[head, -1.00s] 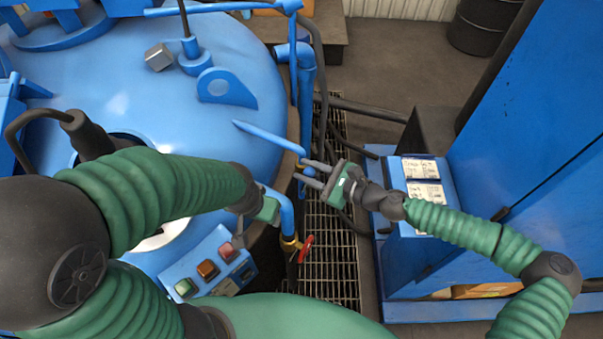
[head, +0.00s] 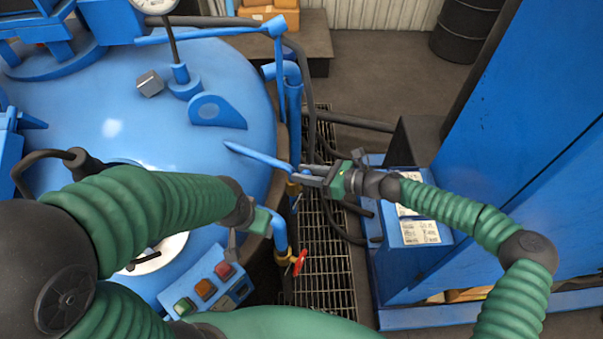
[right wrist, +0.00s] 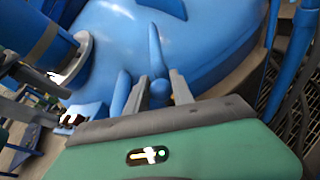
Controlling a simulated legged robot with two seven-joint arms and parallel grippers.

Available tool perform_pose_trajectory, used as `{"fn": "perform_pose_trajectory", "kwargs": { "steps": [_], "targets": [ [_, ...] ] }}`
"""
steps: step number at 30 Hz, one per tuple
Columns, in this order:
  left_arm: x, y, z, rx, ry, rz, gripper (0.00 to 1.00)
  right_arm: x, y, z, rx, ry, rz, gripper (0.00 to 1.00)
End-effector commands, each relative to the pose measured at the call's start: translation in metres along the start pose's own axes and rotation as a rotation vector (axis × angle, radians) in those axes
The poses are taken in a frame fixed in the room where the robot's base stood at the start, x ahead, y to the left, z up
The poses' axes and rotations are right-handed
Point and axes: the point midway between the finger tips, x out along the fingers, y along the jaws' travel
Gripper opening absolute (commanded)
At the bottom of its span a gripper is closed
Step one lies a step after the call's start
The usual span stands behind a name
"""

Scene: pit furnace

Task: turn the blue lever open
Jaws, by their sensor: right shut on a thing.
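The blue lever (head: 258,156) is a long bar slanting across the right edge of the big blue furnace lid, its right end at a pipe with brass fittings. My right gripper (head: 304,174) is shut on the lever's right end, coming from the right. In the right wrist view the lever (right wrist: 156,48) runs up and away from between the two grey fingers (right wrist: 160,90), with a round blue end between them. My left gripper (head: 264,220) is beside a blue vertical pipe, lower down; its fingers are hidden.
A red-handled valve (head: 299,262) is on the pipe below. A button box (head: 207,287) with green, orange and red buttons stands at the lower left. A floor grating (head: 325,255) lies between the furnace and a tall blue cabinet (head: 530,130) at right.

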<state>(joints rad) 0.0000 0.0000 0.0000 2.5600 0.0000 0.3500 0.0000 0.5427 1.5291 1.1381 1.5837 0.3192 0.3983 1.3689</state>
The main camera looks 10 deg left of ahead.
Motion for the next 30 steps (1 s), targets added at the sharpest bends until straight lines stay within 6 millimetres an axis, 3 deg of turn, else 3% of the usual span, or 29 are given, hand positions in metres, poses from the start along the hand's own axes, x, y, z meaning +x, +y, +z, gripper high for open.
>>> {"fn": "perform_pose_trajectory", "kwargs": {
  "steps": [10,11,15,25,30],
  "targets": [
    [0.001,0.000,0.000,0.000,0.000,0.000,0.56,-0.003,-0.006,-0.007,0.002,0.010,-0.015,0.00],
    [0.001,0.000,0.000,0.000,0.000,0.000,0.56,-0.003,-0.006,-0.007,0.002,0.010,-0.014,0.32],
    [0.001,0.000,0.000,0.000,0.000,0.000,0.56,-0.001,-0.004,-0.005,0.001,0.008,-0.010,0.50],
    [0.002,0.000,0.000,0.000,0.000,0.000,0.56,-0.001,0.000,-0.003,0.000,0.007,-0.005,0.50],
    [0.012,0.000,0.003,0.000,0.000,0.000,0.56,-0.029,-0.003,-0.006,0.000,0.007,-0.009,0.50]
  ]
}}
